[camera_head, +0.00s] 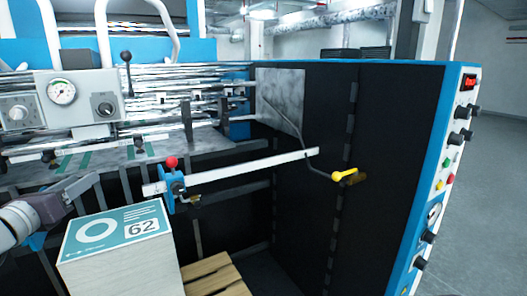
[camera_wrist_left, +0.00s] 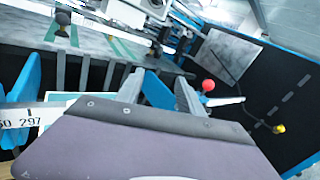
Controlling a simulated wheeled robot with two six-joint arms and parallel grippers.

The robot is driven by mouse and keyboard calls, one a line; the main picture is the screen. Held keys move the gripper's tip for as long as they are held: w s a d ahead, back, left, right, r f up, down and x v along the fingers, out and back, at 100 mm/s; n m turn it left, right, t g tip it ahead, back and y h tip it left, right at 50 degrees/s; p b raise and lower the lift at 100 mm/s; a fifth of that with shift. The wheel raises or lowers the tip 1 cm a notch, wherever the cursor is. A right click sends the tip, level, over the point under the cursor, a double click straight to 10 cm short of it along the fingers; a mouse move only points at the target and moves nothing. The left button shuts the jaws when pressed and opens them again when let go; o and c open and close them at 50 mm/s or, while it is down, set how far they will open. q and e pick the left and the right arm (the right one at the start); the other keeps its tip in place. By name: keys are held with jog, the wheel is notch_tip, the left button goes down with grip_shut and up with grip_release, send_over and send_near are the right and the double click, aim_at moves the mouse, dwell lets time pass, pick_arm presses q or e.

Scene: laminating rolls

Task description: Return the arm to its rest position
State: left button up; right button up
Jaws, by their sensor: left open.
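My left arm comes in from the left edge in the head view, with its gripper (camera_head: 82,190) above and beside the stack with a "62" label (camera_head: 120,232). The gripper is open and empty. Whether it touches anything beneath is hidden by its own body. My right gripper is in neither view.
A white ruled bar (camera_head: 245,170) with a red-knobbed blue clamp (camera_head: 174,185) crosses near the gripper. A yellow-handled crank (camera_head: 345,175) projects at the right. A machine panel with gauge (camera_head: 62,92) stands behind. A wooden pallet (camera_head: 215,275) lies low in front.

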pick_arm(q)
jog(key=w+d+m+g+h+p, duration=0.1)
jog(key=w+d+m+h+p, duration=0.15)
jog(key=d, duration=0.55)
jog(key=w+d+m+g+h+p, duration=0.1)
jog(key=w+d+h, duration=0.25)
jog(key=d, duration=0.35)
jog(key=s+d+f+m+g+h+p, duration=0.1)
jog(key=s+d+f+m+g+p, duration=0.1)
jog(key=s+d+f+m+g, duration=0.5)
jog(key=s+d+f+m+g+h+p, duration=0.1)
jog(key=d+f+m+g+p, duration=0.15)
jog(key=d+f, duration=0.6)
jog(key=s+d+f+m+g+y+p, duration=0.1)
jog(key=s+d+f+m+g+y, duration=0.1)
jog(key=s+f+m+g, duration=0.25)
jog(key=s+d+f+m+g+y+p, duration=0.1)
jog(key=s+d+f+m+y, duration=0.15)
jog(key=s+m, duration=0.35)
jog(key=s+a+f+m+y, duration=0.4)
jog(key=a+m, duration=0.5)
jog(key=m, duration=0.5)
notch_tip(320, 180, down, 2)
jog(key=shift+s+a+f, duration=0.25)
jog(key=shift+s+a, duration=0.05)
jog(key=shift+s, duration=0.3)
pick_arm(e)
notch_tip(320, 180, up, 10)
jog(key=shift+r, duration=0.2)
